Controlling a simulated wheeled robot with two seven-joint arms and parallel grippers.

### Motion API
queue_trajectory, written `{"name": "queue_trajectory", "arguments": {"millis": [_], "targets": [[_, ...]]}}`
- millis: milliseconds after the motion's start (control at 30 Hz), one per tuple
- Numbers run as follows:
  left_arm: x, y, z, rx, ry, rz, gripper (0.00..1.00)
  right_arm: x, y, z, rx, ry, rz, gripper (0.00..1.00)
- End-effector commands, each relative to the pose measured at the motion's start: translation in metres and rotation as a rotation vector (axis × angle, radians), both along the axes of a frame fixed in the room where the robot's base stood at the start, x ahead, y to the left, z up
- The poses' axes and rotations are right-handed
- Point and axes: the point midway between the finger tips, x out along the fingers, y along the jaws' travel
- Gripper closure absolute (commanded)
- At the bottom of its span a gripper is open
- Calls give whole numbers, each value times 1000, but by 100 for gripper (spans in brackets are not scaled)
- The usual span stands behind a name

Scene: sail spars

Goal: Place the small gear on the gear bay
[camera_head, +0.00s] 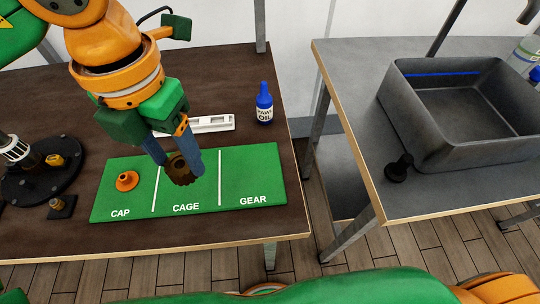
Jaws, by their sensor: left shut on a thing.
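My left gripper (177,164) comes down from the top left, its two grey-blue fingers shut on the dark brown small gear (181,173). The gear shows over the CAGE section of the green mat; I cannot tell how high it is above the mat. The gear bay (252,175) is the right-hand section of the mat, labelled GEAR, and it is bare. The gripper and gear are to the left of it. My right gripper is not in view.
An orange cap (127,181) sits in the CAP section. A blue-capped oil bottle (264,104) and a white tray (208,124) stand behind the mat. A dark round fixture (42,178) is at the left. A separate table with a grey basin (440,158) is at the right.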

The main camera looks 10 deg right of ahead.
Motion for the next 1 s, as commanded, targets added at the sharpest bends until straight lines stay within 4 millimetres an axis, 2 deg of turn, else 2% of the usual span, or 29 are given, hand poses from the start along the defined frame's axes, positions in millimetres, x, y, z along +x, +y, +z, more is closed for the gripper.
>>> {"name": "queue_trajectory", "arguments": {"millis": [33,200,300,400,533,600,700,1000], "targets": [[7,-13,1,5,7,-4,100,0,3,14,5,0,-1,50],[38,-61,-24,5,7,-3,100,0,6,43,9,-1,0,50],[50,-77,-53,4,6,-2,100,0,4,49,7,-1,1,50],[58,-88,-72,3,4,0,100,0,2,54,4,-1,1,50],[65,-99,-88,2,3,-1,100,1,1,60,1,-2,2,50],[65,-98,-104,3,4,1,100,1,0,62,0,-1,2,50],[65,-98,-117,2,1,-1,100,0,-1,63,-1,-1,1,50],[65,-97,-122,1,0,0,100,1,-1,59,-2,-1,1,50]]}}
